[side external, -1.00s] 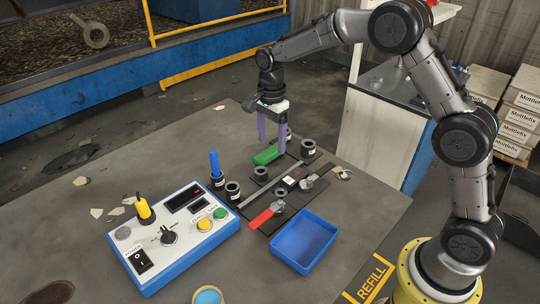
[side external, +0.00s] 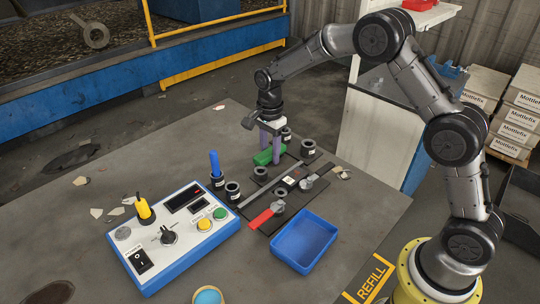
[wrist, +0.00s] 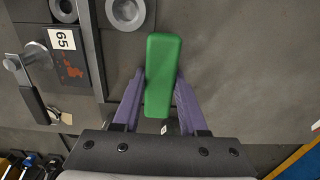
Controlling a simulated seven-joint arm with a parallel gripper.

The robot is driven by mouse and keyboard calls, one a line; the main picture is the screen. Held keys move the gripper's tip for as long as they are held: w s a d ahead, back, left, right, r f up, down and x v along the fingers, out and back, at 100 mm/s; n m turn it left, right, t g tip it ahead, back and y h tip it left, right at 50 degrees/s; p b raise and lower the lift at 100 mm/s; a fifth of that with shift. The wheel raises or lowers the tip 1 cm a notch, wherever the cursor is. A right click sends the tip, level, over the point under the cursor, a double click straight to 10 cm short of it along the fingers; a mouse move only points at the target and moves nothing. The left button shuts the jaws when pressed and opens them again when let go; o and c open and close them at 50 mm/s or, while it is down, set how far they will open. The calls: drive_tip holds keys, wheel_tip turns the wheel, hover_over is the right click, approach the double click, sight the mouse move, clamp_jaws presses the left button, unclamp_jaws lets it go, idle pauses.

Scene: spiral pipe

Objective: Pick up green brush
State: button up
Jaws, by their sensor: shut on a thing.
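The green brush (side external: 268,156) is at the back of the work table, by the far end of the dark fixture plate. In the wrist view its green block (wrist: 163,75) lies lengthwise between the two purple fingers. My gripper (side external: 270,153) points down over it, with its fingers shut on the brush from both sides. The fingertips (wrist: 160,92) press along the lower part of the block. The brush is at or very near table height; I cannot tell whether it touches the table. Its underside is hidden.
Black cylinders (side external: 308,148) stand close to the brush on the fixture plate. A red-handled lever (side external: 264,217) and a blue tray (side external: 304,241) are nearer the front. A control box (side external: 174,238) with a yellow joystick stands left. The table's back left is mostly clear.

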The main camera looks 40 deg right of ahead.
clamp_jaws()
drive_tip(key=shift+r, duration=0.2)
drive_tip(key=shift+r, duration=0.65)
drive_tip(key=s+r, duration=1.1)
drive_tip(key=s, duration=0.3)
drive_tip(key=shift+r, duration=0.2)
